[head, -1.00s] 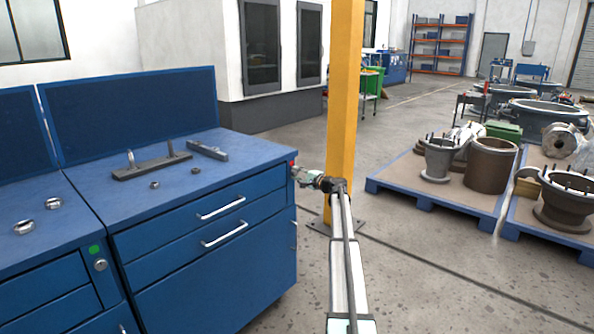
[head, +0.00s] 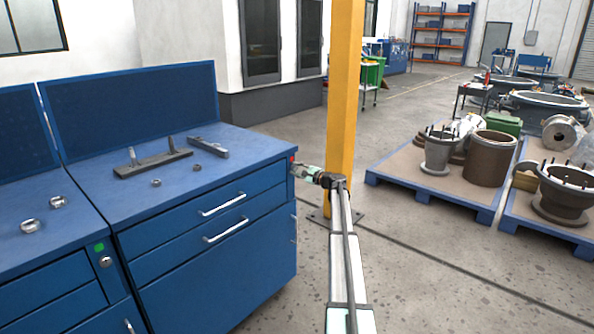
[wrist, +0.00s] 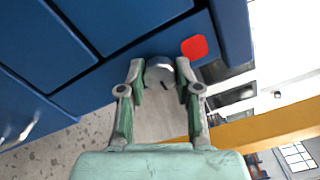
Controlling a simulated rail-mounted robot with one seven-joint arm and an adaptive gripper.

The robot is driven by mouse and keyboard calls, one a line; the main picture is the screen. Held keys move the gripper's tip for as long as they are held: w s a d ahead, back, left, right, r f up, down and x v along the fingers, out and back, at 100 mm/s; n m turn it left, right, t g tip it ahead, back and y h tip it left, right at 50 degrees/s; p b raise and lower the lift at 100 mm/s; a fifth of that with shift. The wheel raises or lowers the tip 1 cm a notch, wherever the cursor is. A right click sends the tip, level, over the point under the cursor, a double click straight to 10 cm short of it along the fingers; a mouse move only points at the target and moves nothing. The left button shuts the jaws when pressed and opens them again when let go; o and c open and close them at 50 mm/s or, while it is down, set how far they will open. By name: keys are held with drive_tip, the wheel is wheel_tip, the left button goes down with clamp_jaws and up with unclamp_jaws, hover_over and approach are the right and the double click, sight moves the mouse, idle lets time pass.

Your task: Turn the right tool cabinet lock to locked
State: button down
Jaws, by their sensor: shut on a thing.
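The right tool cabinet (head: 215,235) is blue, with two silver drawer handles. In the wrist view its round silver lock (wrist: 160,74) sits on the blue front panel beside a red marker (wrist: 194,47). My gripper (wrist: 159,66) is shut on the lock, one finger on each side. The lock's slot cannot be made out. In the head view my gripper (head: 298,170) meets the cabinet's upper right front corner, just by the red marker (head: 292,160); the lock itself is hidden there.
The left cabinet (head: 50,290) has a green marker (head: 99,247) above its silver lock (head: 106,261). Metal parts lie on both cabinet tops. A yellow post (head: 345,95) stands close behind my arm. Pallets (head: 430,200) with valve parts stand to the right; floor between is clear.

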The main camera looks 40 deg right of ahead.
drive_tip(key=c, duration=0.8)
unclamp_jaws()
drive_tip(key=shift+w, duration=0.1)
drive_tip(key=v, duration=1.2)
